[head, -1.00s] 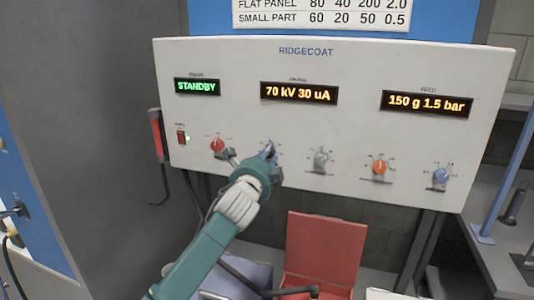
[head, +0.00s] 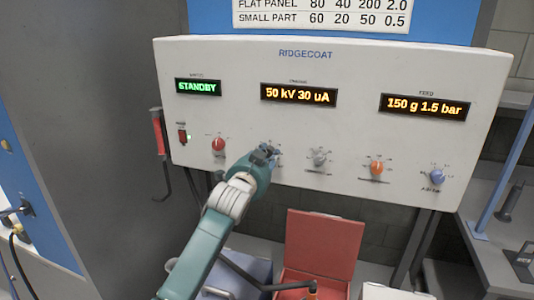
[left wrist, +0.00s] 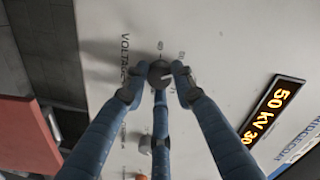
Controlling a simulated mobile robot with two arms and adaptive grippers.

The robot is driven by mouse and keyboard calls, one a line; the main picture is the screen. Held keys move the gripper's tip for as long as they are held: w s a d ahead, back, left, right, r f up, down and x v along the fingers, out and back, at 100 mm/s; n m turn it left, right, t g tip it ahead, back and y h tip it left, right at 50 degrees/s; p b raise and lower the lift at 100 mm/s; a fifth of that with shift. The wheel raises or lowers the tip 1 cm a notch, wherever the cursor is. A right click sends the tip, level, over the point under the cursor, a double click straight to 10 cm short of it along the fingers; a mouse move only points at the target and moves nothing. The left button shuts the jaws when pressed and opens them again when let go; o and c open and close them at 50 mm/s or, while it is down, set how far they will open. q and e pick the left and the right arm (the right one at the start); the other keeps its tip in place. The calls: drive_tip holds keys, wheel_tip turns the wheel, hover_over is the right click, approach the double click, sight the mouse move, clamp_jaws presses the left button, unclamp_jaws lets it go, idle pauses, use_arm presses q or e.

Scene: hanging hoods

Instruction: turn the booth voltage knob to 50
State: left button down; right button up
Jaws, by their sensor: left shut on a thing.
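The voltage knob (left wrist: 159,74) is a dark round knob on the white RIDGECOAT panel (head: 345,70), with "VOLTAGE" lettering beside it in the left wrist view. In the head view my gripper mostly hides it. My left gripper (head: 265,151) reaches up to the panel and is shut around the knob. Its blue fingers (left wrist: 157,86) close in on the knob from several sides in the left wrist view. The middle display (head: 299,95) reads 50 kV 30 uA. My right gripper is not in view.
A red knob (head: 218,145) is left of my gripper; grey (head: 319,157), orange (head: 376,168) and blue (head: 437,177) knobs are to its right. The left display (head: 198,87) reads STANDBY. An open red box (head: 322,250) stands below the panel.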

use_arm(q)
drive_tip(key=shift+r+n+h+p, duration=0.2)
drive_tip(key=shift+n+h+p, duration=0.15)
drive_tip(key=shift+n, duration=1.45)
drive_tip(key=c, duration=1.4)
unclamp_jaws()
drive_tip(key=shift+r, duration=0.1)
drive_tip(key=shift+c, duration=0.2)
drive_tip(key=shift+s+a+f, duration=0.15)
drive_tip(key=shift+s+f, duration=0.05)
drive_tip(key=shift+s, duration=0.05)
drive_tip(key=v, duration=1.1)
drive_tip(key=shift+s+r, duration=0.15)
drive_tip(key=shift+s, duration=0.1)
